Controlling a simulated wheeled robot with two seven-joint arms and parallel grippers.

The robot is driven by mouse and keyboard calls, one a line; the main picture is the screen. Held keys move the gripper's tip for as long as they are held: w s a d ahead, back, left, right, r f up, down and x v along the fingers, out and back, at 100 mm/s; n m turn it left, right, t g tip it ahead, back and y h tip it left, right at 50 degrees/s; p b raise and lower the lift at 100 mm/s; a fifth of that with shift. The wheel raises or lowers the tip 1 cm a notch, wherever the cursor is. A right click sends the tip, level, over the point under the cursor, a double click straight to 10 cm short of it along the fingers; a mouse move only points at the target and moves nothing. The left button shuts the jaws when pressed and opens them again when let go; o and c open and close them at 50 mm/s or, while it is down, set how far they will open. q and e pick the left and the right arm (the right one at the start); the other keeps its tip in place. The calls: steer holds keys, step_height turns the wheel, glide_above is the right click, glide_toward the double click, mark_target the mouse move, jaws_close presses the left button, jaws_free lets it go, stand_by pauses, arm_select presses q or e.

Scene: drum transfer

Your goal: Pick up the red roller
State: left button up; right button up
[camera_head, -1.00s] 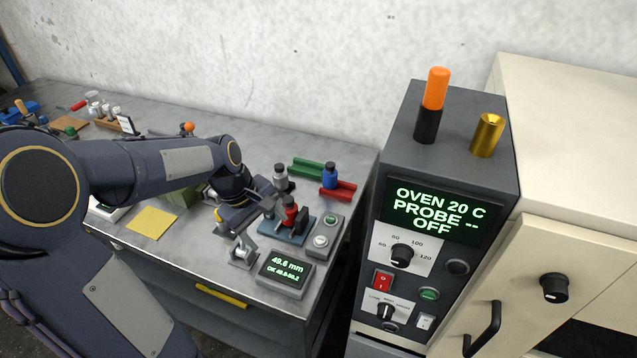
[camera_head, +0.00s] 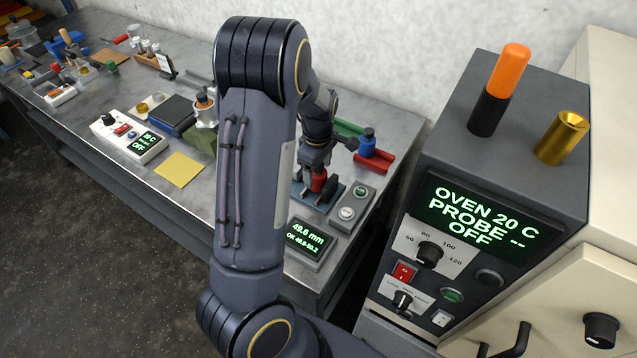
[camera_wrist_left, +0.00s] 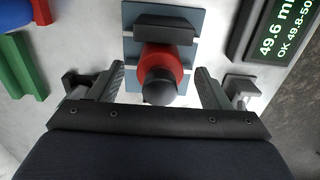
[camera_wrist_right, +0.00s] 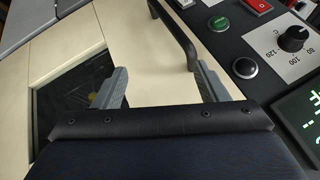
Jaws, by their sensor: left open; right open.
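The red roller (camera_head: 319,181), with a black top, stands in the gauge fixture, a blue-grey plate (camera_head: 331,196) with a dark block on it. In the left wrist view the red roller (camera_wrist_left: 172,56) shows from above, its black knob toward me. My left gripper (camera_head: 318,166) is open over the fixture. In its wrist view its fingers (camera_wrist_left: 160,76) are on either side of the roller's knob, with gaps on both sides. My right gripper (camera_wrist_right: 160,70) is open and empty in its own wrist view, in front of the cream cabinet.
The gauge display (camera_head: 309,241) reads 49.6 mm. The oven (camera_head: 455,205) is at the right. My left arm hides part of the bench.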

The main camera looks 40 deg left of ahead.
arm_select(q)
steer(key=shift+f, duration=0.85)
steer(key=shift+r, duration=0.1)
steer(key=shift+r, duration=0.1)
steer(key=c, duration=1.4)
